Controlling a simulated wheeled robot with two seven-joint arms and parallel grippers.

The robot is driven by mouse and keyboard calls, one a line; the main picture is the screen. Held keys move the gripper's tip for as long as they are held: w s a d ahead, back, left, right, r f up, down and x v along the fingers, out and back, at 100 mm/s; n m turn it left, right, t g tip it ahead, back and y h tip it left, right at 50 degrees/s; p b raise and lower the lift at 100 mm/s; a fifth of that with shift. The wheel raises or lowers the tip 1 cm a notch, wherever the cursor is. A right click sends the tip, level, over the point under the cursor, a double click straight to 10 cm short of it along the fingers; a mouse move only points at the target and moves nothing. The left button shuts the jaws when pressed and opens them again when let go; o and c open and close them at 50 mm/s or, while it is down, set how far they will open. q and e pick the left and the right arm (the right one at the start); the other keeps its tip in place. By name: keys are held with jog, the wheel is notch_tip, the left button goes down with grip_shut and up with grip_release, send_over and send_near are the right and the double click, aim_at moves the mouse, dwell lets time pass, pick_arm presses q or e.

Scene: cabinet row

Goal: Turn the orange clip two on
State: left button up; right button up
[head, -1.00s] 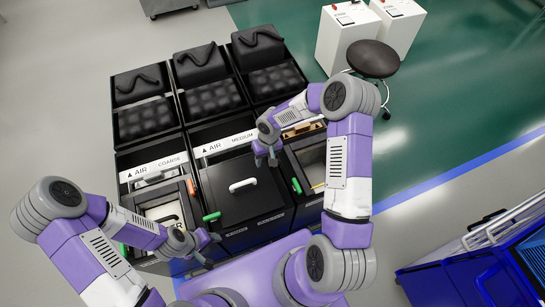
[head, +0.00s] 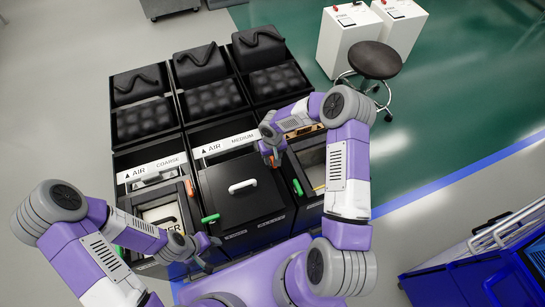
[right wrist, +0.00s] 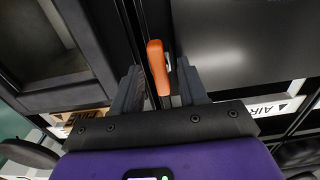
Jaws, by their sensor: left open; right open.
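An orange clip (right wrist: 157,68) stands between the two fingers of my right gripper (right wrist: 160,76) in the right wrist view. The fingers are open on either side of it; I cannot tell whether they touch it. In the head view this clip (head: 272,160) shows as a small orange spot at my right gripper (head: 273,157), by the right edge of the middle cabinet. A second orange clip (head: 190,188) is on the left cabinet. My left gripper (head: 206,250) is open and empty in front of the left cabinet, near its front edge.
The middle cabinet (head: 239,210) has a white lid handle (head: 242,186) and a green clip (head: 210,218). Another green clip (head: 297,187) is on the right cabinet. Black padded bins stand behind. A stool (head: 375,60) and white boxes are at the back right.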

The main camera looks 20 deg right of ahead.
jog(key=shift+c, duration=0.4)
grip_shut()
jog(key=shift+n, duration=0.3)
jog(key=n, duration=0.3)
jog(key=shift+r, duration=0.1)
jog(key=n, duration=0.5)
jog(key=shift+p, duration=0.3)
jog(key=n, duration=0.4)
jog(key=shift+n+p, duration=0.3)
jog(key=shift+p, duration=0.05)
jog(key=shift+n+p, duration=0.4)
jog(key=shift+n, duration=1.9)
